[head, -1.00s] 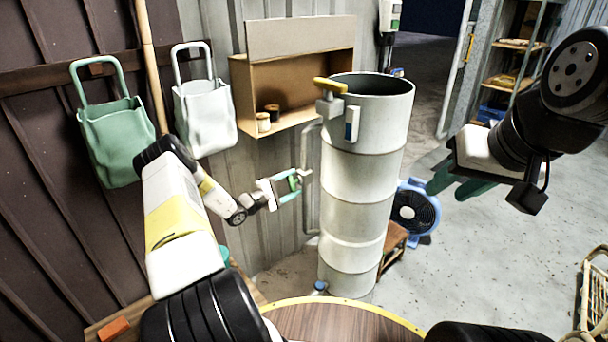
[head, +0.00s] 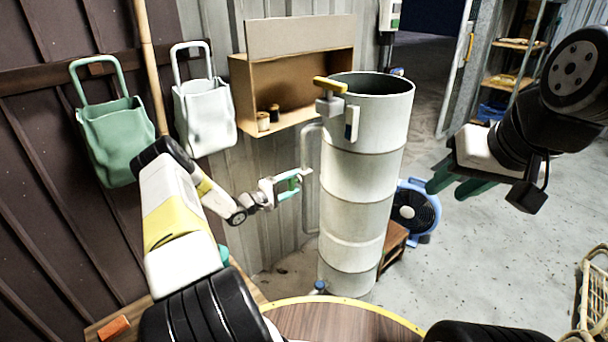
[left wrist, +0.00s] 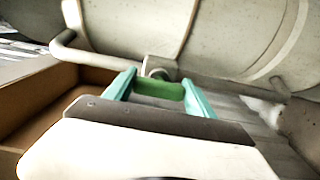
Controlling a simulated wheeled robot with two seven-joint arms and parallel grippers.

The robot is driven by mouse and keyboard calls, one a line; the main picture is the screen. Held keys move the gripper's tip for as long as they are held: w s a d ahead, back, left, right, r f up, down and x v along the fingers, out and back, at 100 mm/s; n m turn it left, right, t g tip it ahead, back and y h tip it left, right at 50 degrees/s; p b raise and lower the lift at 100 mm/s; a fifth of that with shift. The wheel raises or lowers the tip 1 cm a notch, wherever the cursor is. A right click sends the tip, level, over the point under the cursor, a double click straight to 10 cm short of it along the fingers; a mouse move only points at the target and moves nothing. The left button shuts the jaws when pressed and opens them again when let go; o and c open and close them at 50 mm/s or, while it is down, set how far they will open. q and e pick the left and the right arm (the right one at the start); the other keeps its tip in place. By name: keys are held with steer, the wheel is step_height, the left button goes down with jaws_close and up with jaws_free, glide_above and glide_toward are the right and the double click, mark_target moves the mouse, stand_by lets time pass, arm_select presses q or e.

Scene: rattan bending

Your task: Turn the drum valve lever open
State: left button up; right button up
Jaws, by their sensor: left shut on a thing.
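The tall pale drum (head: 362,200) stands in the middle of the head view. A grey pipe (head: 309,150) runs up its left side, with the valve body (left wrist: 160,66) on it in the left wrist view. The green valve lever (left wrist: 160,88) lies between the teal fingers of my left gripper (left wrist: 160,90), which is shut on it. In the head view my left gripper (head: 291,187) is beside the pipe, and its fingers largely hide the lever. My right gripper (head: 456,184) is to the right of the drum, its teal fingers apart and empty.
A yellow handle (head: 330,84) sits at the drum's upper left. A wooden wall box (head: 290,80) holds small jars behind it. A blue fan (head: 416,208) stands right of the drum. A round table (head: 340,322) is in front. Open floor (head: 490,250) lies to the right.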

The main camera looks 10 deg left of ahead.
arm_select(q)
steer(key=shift+w+d+r, duration=0.15)
steer(key=shift+w+r, duration=0.05)
steer(key=shift+r, duration=0.2)
steer(key=o, duration=1.4)
steer(key=shift+f, duration=0.1)
steer(key=shift+s+f, duration=0.1)
steer(key=shift+f, duration=0.05)
steer(key=shift+s+a, duration=0.3)
steer(key=shift+a, duration=0.1)
steer(key=v, duration=0.6)
steer(key=shift+s+a, duration=0.15)
steer(key=shift+s, duration=0.25)
steer(key=shift+r, duration=0.25)
